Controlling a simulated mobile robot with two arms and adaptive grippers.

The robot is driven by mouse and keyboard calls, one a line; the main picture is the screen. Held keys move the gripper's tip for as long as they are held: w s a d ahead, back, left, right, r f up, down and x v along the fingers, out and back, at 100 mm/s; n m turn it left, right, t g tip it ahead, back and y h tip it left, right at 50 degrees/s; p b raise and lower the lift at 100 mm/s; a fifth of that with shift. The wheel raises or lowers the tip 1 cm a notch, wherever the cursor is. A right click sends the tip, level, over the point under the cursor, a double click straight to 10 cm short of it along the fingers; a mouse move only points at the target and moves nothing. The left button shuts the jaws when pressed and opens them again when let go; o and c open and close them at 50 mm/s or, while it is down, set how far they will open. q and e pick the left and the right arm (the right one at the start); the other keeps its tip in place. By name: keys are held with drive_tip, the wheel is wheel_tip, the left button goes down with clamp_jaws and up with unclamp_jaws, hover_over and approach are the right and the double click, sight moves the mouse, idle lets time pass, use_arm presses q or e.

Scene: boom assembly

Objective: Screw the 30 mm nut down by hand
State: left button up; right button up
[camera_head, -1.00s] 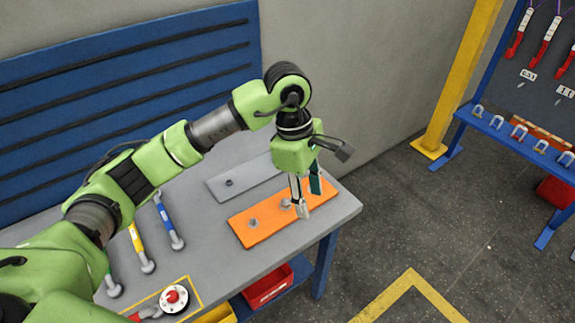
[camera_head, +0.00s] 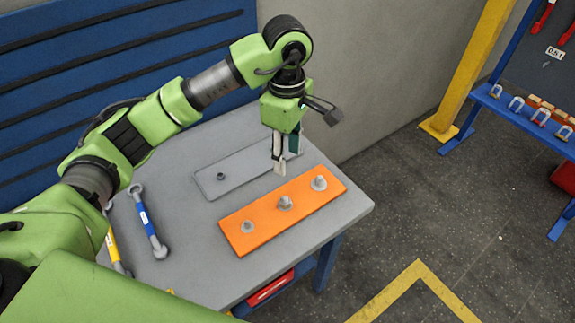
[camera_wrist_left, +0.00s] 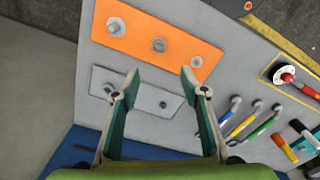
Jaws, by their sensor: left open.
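An orange plate (camera_head: 262,212) lies on the grey table and carries three grey bolt or nut pieces: one at the left (camera_head: 247,227), one in the middle (camera_head: 285,202), one at the right (camera_head: 319,183). Which one is the 30 mm nut I cannot tell. The orange plate also shows at the top of the left wrist view (camera_wrist_left: 135,42). My left gripper (camera_head: 281,167) is open and empty, pointing down over the grey plate (camera_head: 245,172), behind the orange plate. Its two fingers stand apart in the left wrist view (camera_wrist_left: 160,80). My right gripper does not show.
The grey plate has a small dark-grey piece (camera_head: 220,177) at its left. A blue-handled wrench (camera_head: 146,217) and a yellow-handled one (camera_head: 112,248) lie on the left. The table's right edge is clear. A blue slatted panel (camera_head: 110,60) stands behind.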

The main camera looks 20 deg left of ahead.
use_arm(q)
drive_tip(key=b, duration=0.3)
hover_over(287, 200)
wheel_tip(287, 200, down, 4)
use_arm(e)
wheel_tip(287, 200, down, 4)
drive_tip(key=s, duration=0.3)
use_arm(q)
wheel_tip(287, 200, down, 14)
drive_tip(key=p, duration=0.4)
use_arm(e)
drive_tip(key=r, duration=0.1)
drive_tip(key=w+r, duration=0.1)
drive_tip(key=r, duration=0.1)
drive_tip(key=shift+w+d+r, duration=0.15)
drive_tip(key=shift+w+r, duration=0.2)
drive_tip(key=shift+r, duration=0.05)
use_arm(q)
drive_tip(key=shift+c, duration=0.3)
clamp_jaws()
drive_tip(key=shift+c, duration=1.2)
unclamp_jaws()
